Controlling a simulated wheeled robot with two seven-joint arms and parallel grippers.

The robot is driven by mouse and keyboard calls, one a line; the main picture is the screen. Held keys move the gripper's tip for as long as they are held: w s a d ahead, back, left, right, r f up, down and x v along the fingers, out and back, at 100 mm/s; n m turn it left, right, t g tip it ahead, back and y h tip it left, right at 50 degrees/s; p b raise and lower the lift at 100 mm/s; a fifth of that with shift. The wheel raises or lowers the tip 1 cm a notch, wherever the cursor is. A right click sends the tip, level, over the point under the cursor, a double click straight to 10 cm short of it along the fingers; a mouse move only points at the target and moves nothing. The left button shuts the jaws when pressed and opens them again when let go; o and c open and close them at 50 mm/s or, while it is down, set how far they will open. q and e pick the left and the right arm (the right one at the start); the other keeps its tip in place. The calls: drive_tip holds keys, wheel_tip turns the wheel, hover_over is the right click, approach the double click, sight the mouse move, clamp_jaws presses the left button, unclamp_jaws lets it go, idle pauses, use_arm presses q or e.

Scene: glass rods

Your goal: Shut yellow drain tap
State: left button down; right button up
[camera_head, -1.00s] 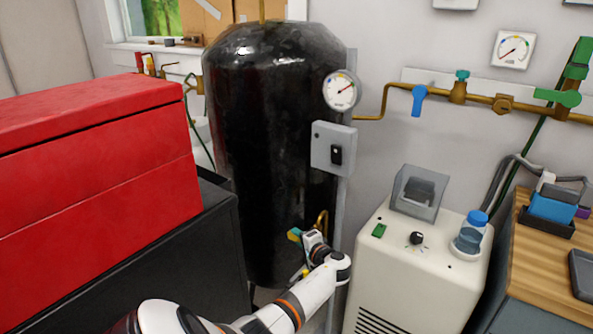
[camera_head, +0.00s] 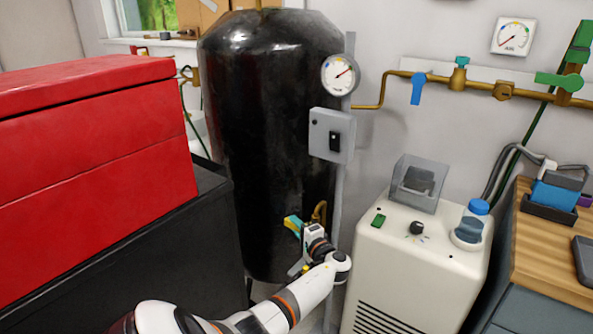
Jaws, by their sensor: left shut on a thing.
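The yellow drain tap (camera_head: 291,228) is low on the front of the black tank, near a bent brass pipe (camera_head: 320,211). Only a small yellow patch shows, beside a green-teal piece. My left gripper (camera_head: 304,236) is at the tap and shut on it. The gripper body and wrist hide much of the tap, so the angle of its handle cannot be told. My right gripper is not in view.
The black tank (camera_head: 262,130) carries a gauge (camera_head: 340,75) and a grey switch box (camera_head: 331,135). A red toolbox (camera_head: 95,150) stands left on a dark cabinet (camera_head: 180,250). A cream machine (camera_head: 415,270) stands close on the right of my arm.

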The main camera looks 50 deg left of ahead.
use_arm(q)
drive_tip(key=c, duration=1.2)
unclamp_jaws()
drive_tip(key=shift+d, duration=0.25)
drive_tip(key=s+d+p, duration=0.1)
drive_tip(key=d, duration=1)
drive_tip(key=shift+d, duration=0.25)
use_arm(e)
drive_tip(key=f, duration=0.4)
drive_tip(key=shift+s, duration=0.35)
use_arm(q)
drive_tip(key=shift+f, duration=0.15)
